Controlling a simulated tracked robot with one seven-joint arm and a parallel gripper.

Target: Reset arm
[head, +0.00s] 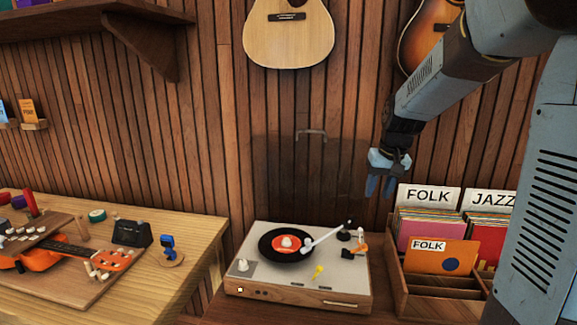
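My gripper (380,186) hangs from my arm at the right of centre in the head view, fingers pointing down. It is in the air, above and behind the right end of the record player (300,299) and left of the record crate. It touches nothing that I can see. Its two blue fingers look close together, with a narrow gap that is too small to judge. I see nothing held between them.
A black record (270,250) with an orange label lies on the player, the tonearm (322,238) over its edge. A wooden crate (430,308) of records stands at right. A workbench (190,250) with an orange ukulele (75,257) is at left. Guitars hang on the wall.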

